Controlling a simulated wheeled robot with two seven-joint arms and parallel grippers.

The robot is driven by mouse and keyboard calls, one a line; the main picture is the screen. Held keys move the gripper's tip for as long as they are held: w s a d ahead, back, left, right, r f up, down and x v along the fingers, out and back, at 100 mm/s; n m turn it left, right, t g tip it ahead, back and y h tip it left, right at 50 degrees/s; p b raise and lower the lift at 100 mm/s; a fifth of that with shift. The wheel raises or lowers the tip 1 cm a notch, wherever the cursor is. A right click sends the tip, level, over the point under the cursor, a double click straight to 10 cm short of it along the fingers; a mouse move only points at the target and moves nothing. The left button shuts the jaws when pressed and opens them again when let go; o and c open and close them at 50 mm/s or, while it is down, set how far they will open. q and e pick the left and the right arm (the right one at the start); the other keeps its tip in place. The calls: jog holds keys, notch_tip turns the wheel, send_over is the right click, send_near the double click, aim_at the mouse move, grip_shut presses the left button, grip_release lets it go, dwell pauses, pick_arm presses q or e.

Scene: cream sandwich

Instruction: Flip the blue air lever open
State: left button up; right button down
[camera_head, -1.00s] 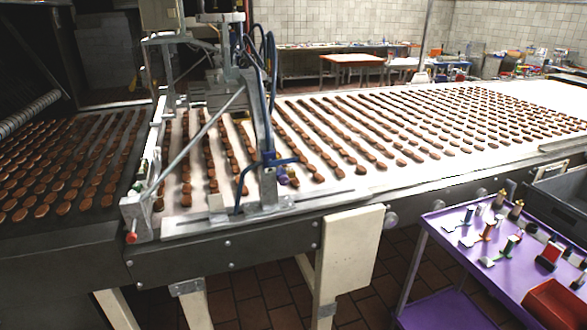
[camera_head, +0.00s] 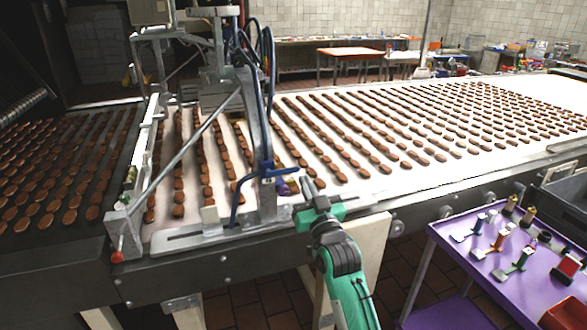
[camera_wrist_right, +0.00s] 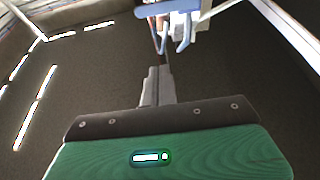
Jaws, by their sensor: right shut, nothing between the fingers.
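The blue air lever (camera_head: 273,172) is on the metal frame that spans the belt, near its front end. A dark blue hose rises behind it. My right gripper (camera_head: 307,181) is shut and empty, just right of the lever and close to it. In the right wrist view my closed fingers (camera_wrist_right: 158,72) point up toward a blue part (camera_wrist_right: 168,7) at the top edge. A gap shows between them there. The lever's exact angle is hard to tell in the head view. My left gripper is out of view.
The conveyor belt (camera_head: 420,182) carries rows of brown biscuits behind and right of the frame. A diagonal metal rod (camera_head: 185,150) crosses left of the lever. A purple cart (camera_head: 480,262) with small parts stands at the front right.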

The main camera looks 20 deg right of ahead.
notch_tip(320, 180, up, 3)
jog(key=p, duration=0.3)
send_over(294, 170)
jog(key=s, duration=0.3)
jog(key=shift+w+a+f+p, duration=0.15)
jog(key=shift+f+p, duration=0.1)
jog(key=shift+f, duration=0.4)
jog(key=shift+w+a+f+p, duration=0.15)
jog(key=shift+f+p, duration=0.15)
jog(key=shift+f, duration=0.35)
jog(key=shift+w+a+f+p, duration=0.15)
jog(key=shift+f+p, duration=0.1)
jog(key=shift+f, duration=0.4)
jog(key=shift+d, duration=0.15)
